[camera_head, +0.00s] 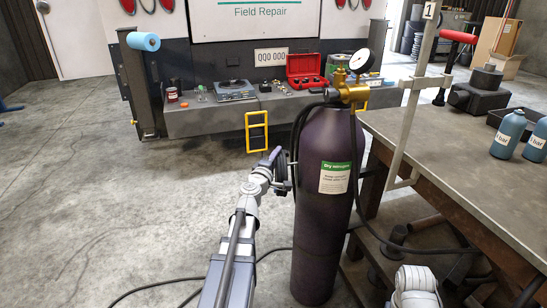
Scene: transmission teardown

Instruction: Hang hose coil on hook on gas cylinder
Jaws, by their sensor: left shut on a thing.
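The dark purple gas cylinder (321,220) stands upright on the floor left of the workbench, with a green-and-white label, a brass valve and a round gauge (362,61) on top. My left gripper (283,172) is at the cylinder's left side, shut on the black hose coil, which is bunched at the jaws and mostly hidden. Black hose (298,128) runs from there up to the valve area. I cannot make out the hook. Part of my right arm shows at the lower right; its gripper is out of view.
The workbench (450,165) at right carries blue bottles (508,134) and a dark vise-like block. A grey upright post stands close right of the cylinder. Dark hose trails over the floor. A truck bed with an open red case (306,71) is behind. Floor at left is clear.

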